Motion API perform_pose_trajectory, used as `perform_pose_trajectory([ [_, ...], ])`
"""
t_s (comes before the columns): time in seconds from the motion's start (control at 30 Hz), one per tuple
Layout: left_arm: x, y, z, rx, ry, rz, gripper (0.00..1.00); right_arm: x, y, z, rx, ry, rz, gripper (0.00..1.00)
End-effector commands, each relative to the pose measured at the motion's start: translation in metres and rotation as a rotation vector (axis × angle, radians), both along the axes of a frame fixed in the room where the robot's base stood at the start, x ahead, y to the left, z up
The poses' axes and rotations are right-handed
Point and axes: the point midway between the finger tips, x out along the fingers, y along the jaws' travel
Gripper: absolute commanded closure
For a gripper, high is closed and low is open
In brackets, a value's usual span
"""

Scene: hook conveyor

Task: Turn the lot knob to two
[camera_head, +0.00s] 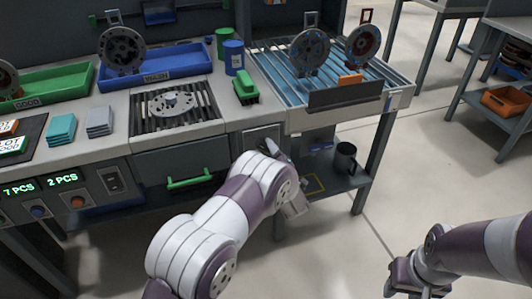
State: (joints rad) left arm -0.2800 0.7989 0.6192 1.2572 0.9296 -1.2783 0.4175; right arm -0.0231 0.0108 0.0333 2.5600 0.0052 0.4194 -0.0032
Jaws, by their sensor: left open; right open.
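On the bench's front panel, a blue knob (39,211) sits below a green "7 PCS" display (19,189), and an orange knob (77,202) sits below a "2 PCS" display (63,180). No lot marking on either knob is legible, and their settings are too small to read. My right gripper (402,282) is open at the lower right, over the floor and away from the bench.
A black switch (112,181) is on the panel. Green (48,86) and blue (160,67) trays stand behind. A dark mug (345,158) stands on the lower shelf. Open floor lies right.

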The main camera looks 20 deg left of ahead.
Motion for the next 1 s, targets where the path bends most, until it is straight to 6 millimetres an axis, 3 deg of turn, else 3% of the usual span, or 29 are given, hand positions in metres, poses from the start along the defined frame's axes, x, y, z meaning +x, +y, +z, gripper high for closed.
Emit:
perform_pose_trajectory([
  [0.17,0.000,0.000,0.000,0.000,0.000,0.000,0.61,0.000,0.000,0.000,0.000,0.000,0.000,0.57],
  [0.2,0.000,0.000,0.000,0.000,0.000,0.000,0.74,0.000,0.000,0.000,0.000,0.000,0.000,0.57],
  [0.3,0.000,0.000,0.000,0.001,0.001,0.000,1.00,0.000,0.000,0.000,0.000,0.000,0.000,0.57],
  [0.67,0.000,-0.001,0.001,0.029,0.021,-0.001,1.00,0.000,0.000,0.002,0.000,0.000,0.000,0.57],
  [1.0,0.000,-0.001,0.002,0.218,0.148,-0.001,1.00,0.000,0.000,0.013,0.000,0.000,0.000,0.57],
])
